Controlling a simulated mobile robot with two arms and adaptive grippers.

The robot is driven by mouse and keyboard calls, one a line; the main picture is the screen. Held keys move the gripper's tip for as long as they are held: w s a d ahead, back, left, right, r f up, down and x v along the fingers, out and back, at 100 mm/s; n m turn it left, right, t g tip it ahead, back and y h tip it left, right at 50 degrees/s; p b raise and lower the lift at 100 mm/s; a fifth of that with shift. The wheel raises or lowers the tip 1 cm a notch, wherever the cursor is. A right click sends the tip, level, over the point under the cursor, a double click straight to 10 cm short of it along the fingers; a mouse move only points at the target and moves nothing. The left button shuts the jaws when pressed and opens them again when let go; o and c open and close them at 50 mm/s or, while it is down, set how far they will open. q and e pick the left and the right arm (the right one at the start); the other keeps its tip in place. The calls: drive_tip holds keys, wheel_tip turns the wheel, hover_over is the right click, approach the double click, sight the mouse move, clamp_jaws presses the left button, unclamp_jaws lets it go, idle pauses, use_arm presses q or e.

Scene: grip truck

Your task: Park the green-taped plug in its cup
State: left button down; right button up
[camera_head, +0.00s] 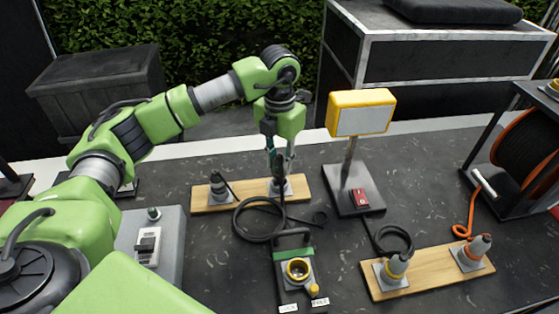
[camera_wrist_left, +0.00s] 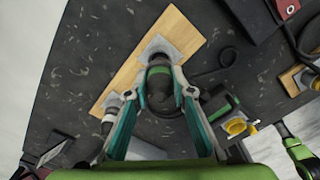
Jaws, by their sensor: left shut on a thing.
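My left gripper (camera_head: 278,168) points down over the right cup of the rear wooden board. Its teal fingers (camera_wrist_left: 160,95) are shut on the green-taped plug (camera_wrist_left: 160,75), a dark plug with a green band. The grey square base of that cup (camera_wrist_left: 160,47) shows just past the plug; it also shows in the head view (camera_head: 288,189). The plug is lined up closely with the cup, but I cannot tell whether it is in it or just above. A black cable runs from the plug.
The board's left cup (camera_head: 219,192) holds another plug. A dark unit with a green band and yellow-ringed socket (camera_head: 298,269) stands in front. A yellow lamp (camera_head: 362,112) stands to the right, behind a front-right board (camera_head: 430,274) with two plugs. Black cable coils lie between.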

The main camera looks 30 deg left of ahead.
sight(280, 170)
use_arm(q)
drive_tip(key=shift+f+b, duration=1.15)
drive_tip(key=shift+f, duration=0.45)
drive_tip(key=c, duration=1.7)
unclamp_jaws()
drive_tip(key=o, duration=0.3)
drive_tip(key=shift+o, duration=0.2)
drive_tip(key=shift+r, duration=0.15)
drive_tip(key=shift+r+p, duration=1.65)
drive_tip(key=shift+r, duration=0.75)
